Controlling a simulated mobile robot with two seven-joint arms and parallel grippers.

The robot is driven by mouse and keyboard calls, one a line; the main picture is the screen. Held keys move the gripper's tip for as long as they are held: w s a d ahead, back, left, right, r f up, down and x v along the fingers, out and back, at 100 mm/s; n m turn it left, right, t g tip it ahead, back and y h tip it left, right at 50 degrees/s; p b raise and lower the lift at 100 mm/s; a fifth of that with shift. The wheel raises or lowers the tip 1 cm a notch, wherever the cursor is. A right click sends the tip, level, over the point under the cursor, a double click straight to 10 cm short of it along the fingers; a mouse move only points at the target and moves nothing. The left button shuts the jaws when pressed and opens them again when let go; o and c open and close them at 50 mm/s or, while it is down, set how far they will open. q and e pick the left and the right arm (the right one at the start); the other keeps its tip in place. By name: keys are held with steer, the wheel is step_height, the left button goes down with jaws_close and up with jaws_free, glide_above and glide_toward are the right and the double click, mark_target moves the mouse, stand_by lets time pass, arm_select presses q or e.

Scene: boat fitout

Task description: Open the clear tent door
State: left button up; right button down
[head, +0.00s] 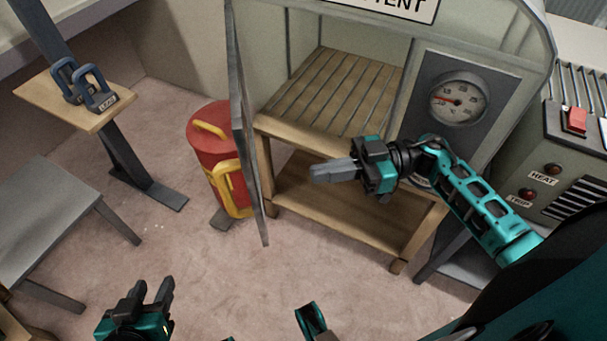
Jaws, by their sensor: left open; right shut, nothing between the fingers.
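The tent (480,35) is a pale cabinet with a rounded right edge and a slatted wooden floor (345,85) inside. Its door (242,130) is swung out toward me and shows nearly edge-on at the left of the opening. The opening is uncovered. My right gripper (318,172) is shut and empty in front of the opening's lower edge, to the right of the door and apart from it. My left gripper (150,294) is open and empty at the bottom left, over the floor, well away from the door.
A red and yellow bin (207,135) stands behind the door's left side. A gauge panel (458,100) is right of the opening, with a heater box (575,185) beyond. A wooden stand (65,100) holds blue-handled weights. A grey table (50,215) is at left. Floor between is clear.

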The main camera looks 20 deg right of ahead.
arm_select(q)
steer(key=shift+s+f+b, duration=0.25)
steer(key=shift+f+b, duration=0.3)
steer(key=shift+f, duration=0.3)
arm_select(e)
steer(key=x, duration=0.9)
steer(key=shift+d, duration=0.1)
arm_select(q)
steer(key=shift+r, duration=0.1)
arm_select(e)
steer(key=shift+r, duration=0.1)
